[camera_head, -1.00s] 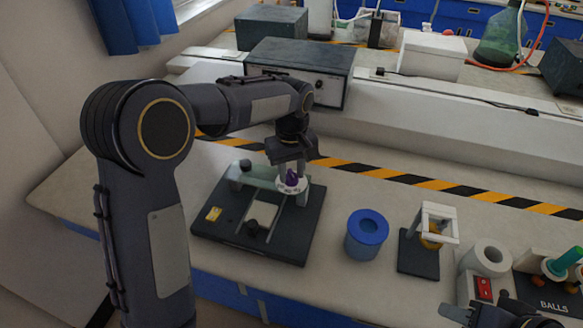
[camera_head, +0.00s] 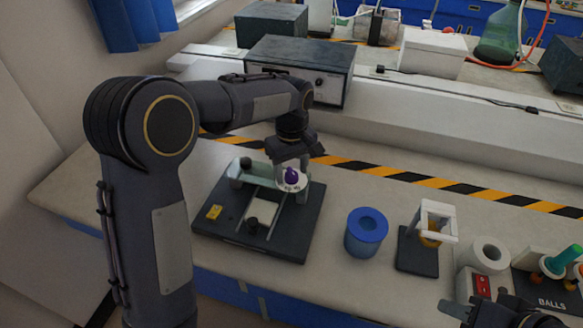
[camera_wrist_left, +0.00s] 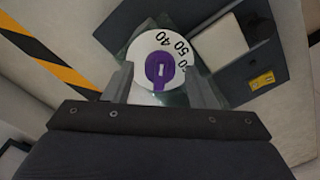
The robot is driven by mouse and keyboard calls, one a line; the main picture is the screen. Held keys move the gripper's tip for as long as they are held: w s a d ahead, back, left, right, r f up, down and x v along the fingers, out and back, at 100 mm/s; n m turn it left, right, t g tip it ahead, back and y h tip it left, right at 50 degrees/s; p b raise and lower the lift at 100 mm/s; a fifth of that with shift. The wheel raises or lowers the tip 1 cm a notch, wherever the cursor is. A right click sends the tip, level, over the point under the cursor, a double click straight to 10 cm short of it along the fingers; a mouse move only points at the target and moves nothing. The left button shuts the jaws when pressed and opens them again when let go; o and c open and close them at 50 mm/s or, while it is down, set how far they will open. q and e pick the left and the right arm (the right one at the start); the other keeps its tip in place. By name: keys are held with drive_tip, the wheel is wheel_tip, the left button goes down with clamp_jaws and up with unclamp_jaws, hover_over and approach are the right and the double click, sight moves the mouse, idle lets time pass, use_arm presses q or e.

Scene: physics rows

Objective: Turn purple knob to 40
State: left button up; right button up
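The purple knob (camera_head: 291,175) sits on a white dial (camera_head: 291,184) on the dark base board (camera_head: 228,235). In the left wrist view the knob (camera_wrist_left: 160,72) lies between my left fingers, with a gap on each side. The white dial (camera_wrist_left: 146,46) shows 40 above the knob and 50 to its right, then a partly hidden number. My left gripper (camera_head: 290,163) is open over the knob. My right gripper (camera_head: 500,312) is cut off at the bottom right.
A blue round container (camera_head: 366,231) and a white frame on a dark base (camera_head: 417,252) stand right of the board. A white cylinder (camera_head: 489,254) and the BALLS rack (camera_head: 545,290) are further right. A grey instrument box (camera_head: 300,65) stands behind.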

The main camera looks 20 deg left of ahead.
sight(292, 171)
use_arm(q)
wheel_tip(292, 171, up, 7)
drive_tip(key=shift+r, duration=0.4)
idle(0.4)
